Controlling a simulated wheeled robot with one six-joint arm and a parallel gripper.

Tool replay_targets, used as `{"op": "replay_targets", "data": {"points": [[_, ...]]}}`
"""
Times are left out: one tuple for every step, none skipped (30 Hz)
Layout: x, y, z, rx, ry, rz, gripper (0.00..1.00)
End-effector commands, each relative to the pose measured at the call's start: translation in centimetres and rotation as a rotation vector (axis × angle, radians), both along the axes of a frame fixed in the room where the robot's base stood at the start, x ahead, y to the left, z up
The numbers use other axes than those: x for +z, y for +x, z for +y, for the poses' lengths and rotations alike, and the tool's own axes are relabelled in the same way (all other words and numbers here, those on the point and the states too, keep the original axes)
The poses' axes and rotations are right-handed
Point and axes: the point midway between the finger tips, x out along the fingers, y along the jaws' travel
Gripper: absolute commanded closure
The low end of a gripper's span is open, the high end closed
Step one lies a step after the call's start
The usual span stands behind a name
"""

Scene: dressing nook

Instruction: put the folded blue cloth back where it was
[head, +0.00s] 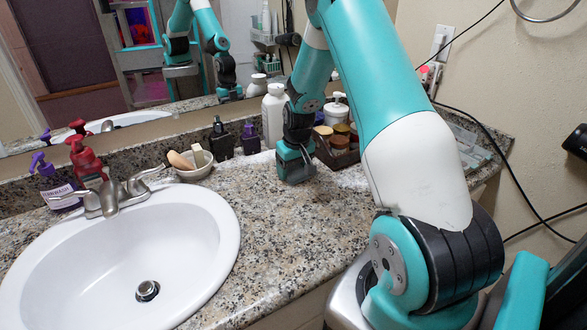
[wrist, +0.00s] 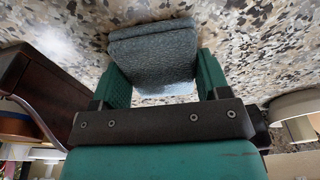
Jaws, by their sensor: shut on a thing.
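The folded blue cloth (wrist: 153,52) is a grey-blue textured pad between the two green fingers of my gripper (wrist: 160,70) in the wrist view. The fingers are shut on it from both sides, and speckled counter shows around it. In the head view my gripper (head: 296,168) is low over the granite counter (head: 275,215), pointing down, just left of a dark wooden tray. The cloth is hard to make out there, being mostly hidden by the gripper. I cannot tell whether it touches the counter.
The dark tray (head: 345,160) of jars stands close right of my gripper, with a white bottle (head: 274,115) behind. A small bowl (head: 196,168), dark bottles (head: 222,140) and the white sink (head: 120,265) lie left. Counter in front of my gripper is clear.

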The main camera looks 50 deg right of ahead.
Motion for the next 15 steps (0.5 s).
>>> {"op": "replay_targets", "data": {"points": [[-0.04, 0.05, -0.03, 0.0, -0.001, -0.002, 0.61], [-0.01, 0.06, -0.04, 0.0, -0.002, -0.003, 0.61], [0.02, 0.07, -0.04, 0.0, -0.002, -0.003, 0.61], [0.02, 0.06, -0.04, 0.0, -0.002, -0.003, 0.61], [0.02, 0.06, -0.04, 0.0, -0.002, -0.003, 0.61], [0.0, 0.06, -0.04, 0.0, -0.002, -0.003, 0.61], [-0.05, 0.05, -0.03, 0.0, -0.001, -0.002, 0.61], [-0.15, 0.06, -0.03, 0.0, -0.001, -0.002, 0.61], [-0.31, 0.05, -0.03, 0.0, -0.001, -0.002, 0.61], [-0.31, 0.06, -0.04, 0.0, -0.001, -0.002, 0.29], [-0.24, 0.06, -0.04, 0.0, -0.001, -0.002, 0.22], [-0.23, 0.06, -0.04, 0.0, -0.001, -0.002, 0.12], [-0.23, 0.06, -0.04, 0.0, -0.001, -0.002, 0.06], [-0.23, 0.06, -0.04, 0.0, -0.001, -0.002, 0.05], [-0.22, 0.06, -0.04, 0.0, -0.001, -0.002, 0.05]]}}
